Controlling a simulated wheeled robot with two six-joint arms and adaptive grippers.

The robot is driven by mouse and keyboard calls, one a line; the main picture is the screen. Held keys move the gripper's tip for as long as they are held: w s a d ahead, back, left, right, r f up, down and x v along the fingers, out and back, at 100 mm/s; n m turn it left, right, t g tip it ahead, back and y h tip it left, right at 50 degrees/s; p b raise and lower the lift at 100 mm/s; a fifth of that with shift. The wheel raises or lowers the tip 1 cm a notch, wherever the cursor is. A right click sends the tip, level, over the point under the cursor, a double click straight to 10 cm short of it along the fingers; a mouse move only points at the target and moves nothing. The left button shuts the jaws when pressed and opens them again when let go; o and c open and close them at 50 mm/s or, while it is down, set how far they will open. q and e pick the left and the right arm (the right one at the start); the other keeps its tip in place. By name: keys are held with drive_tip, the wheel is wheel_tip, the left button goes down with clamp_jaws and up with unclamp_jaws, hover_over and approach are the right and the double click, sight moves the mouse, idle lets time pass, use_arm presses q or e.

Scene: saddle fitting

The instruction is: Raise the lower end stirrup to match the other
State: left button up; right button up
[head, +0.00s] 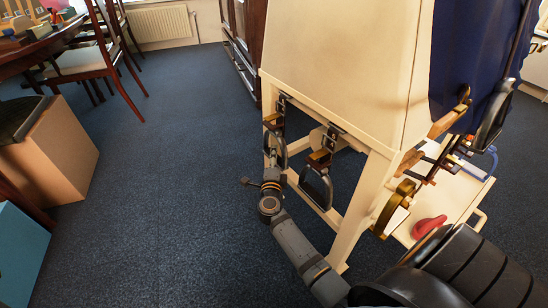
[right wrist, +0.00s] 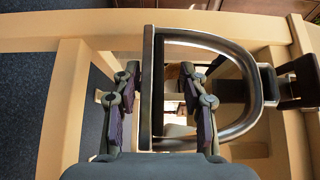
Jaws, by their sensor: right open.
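Two metal stirrups hang by buckled dark straps at the end of the cream stand (head: 335,90). The left stirrup (head: 282,152) is beside my right gripper (head: 272,178); the right stirrup (head: 317,190) hangs lower in the picture, though perspective makes their true heights hard to compare. In the right wrist view, a D-shaped stirrup (right wrist: 240,62) lies across my open right gripper (right wrist: 165,95). Its straight bar is between the fingers, and the right finger overlaps its opening. I cannot tell whether the fingers touch it. My left gripper is not in view.
Cream legs and rails frame the stirrups closely. A brass-coloured curved piece (head: 391,208) hangs at the stand's right side, above a low shelf with a red object (head: 429,226). A cardboard box (head: 50,155) stands far left. Blue carpet (head: 170,190) is clear between.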

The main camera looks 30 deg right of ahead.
drive_tip(key=v, duration=0.7)
drive_tip(key=shift+s, duration=0.15)
